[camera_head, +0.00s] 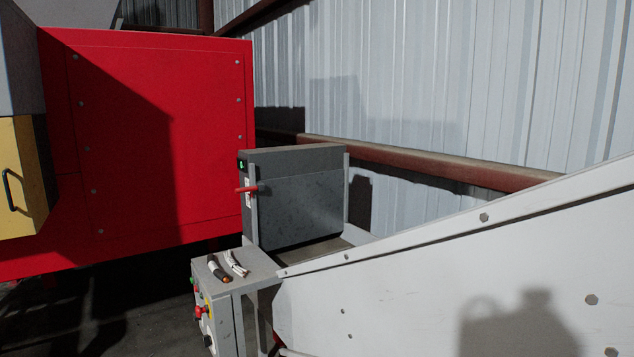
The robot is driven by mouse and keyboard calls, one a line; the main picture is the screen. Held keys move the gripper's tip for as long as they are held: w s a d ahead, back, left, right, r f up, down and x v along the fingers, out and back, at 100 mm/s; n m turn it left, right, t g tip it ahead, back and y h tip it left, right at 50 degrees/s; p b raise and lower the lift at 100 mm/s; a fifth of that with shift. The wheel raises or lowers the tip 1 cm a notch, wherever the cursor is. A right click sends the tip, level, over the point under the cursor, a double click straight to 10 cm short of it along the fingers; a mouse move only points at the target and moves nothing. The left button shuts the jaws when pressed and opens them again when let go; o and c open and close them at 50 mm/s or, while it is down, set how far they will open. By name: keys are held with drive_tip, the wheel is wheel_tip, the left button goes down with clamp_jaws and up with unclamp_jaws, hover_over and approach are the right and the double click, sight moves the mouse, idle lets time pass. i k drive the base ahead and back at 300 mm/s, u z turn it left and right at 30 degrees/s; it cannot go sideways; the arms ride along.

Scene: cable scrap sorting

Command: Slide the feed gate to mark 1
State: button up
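A small green light (241,164) shows above the handle. My gripper is not in view, and nothing touches the handle.
A small grey stand (250,262) below the gate holds short cable pieces (236,264). Its control panel (205,315) has red and green buttons. A large red machine (150,140) and a yellow box (20,175) fill the left. Dark floor (140,320) shows at lower left.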

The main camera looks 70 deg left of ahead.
sight(293, 209)
drive_tip(key=u, duration=2.9)
drive_tip(key=k, duration=0.35)
drive_tip(key=u, duration=0.2)
drive_tip(key=i, duration=1.7)
drive_tip(key=u, duration=0.5)
drive_tip(key=i, duration=1.55)
drive_tip(key=u, duration=0.9)
